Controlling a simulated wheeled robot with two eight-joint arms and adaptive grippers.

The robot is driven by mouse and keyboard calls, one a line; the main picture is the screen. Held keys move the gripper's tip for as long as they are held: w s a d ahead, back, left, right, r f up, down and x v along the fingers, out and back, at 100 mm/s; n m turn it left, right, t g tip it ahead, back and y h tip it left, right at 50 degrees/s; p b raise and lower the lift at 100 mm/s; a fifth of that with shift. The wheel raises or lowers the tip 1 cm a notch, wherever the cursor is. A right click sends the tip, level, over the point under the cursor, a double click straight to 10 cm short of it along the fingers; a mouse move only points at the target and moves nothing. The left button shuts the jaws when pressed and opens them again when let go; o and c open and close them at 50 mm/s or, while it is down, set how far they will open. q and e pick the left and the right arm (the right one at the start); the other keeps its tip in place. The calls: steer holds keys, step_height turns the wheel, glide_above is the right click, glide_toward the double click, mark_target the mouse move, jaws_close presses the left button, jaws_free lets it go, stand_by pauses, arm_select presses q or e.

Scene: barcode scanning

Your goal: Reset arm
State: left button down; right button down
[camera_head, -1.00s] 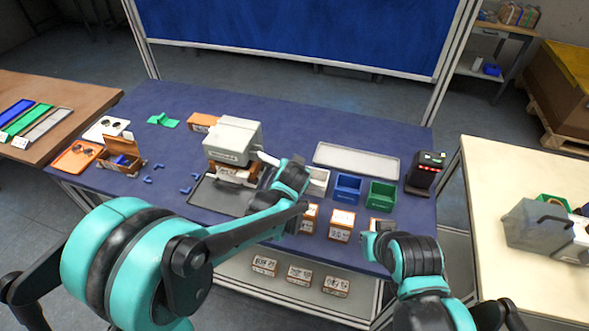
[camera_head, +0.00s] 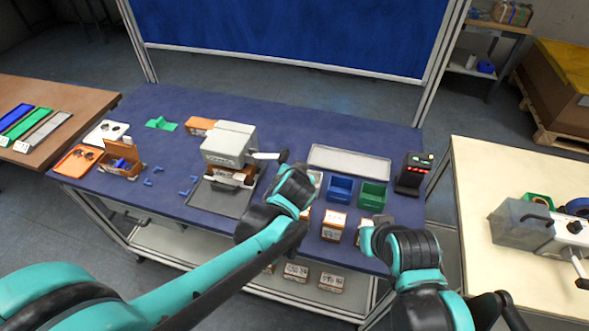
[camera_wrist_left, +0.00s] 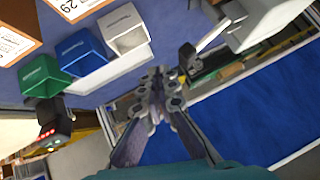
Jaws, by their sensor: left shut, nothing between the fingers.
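My left arm (camera_head: 220,278) reaches in from the lower left, its teal and black wrist (camera_head: 287,192) over the front part of the blue table (camera_head: 265,118). The left gripper (camera_wrist_left: 163,74) shows in the left wrist view with its fingers together, shut and empty. In the head view its fingers are hidden by the wrist. My right arm (camera_head: 418,262) is folded at the table's front right edge. Its fingers cannot be made out.
A grey machine (camera_head: 228,143) with a black-knobbed lever (camera_head: 282,155) stands left of my left wrist. Blue (camera_head: 340,188) and green (camera_head: 373,195) bins, a grey tray (camera_head: 348,162) and a scanner-like device (camera_head: 414,172) are to the right. Labelled boxes (camera_head: 334,225) line the front edge.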

arm_select(q)
steer(key=s+a+f+n+g+b, duration=0.2)
steer(key=s+a+f+n+b, duration=0.1)
steer(key=s+a, duration=1.6)
steer(key=shift+s+a+f+n+g+b, duration=0.2)
steer(key=shift+a+n+g+b, duration=0.2)
steer(key=shift+n+b, duration=0.45)
steer(key=shift+w, duration=0.1)
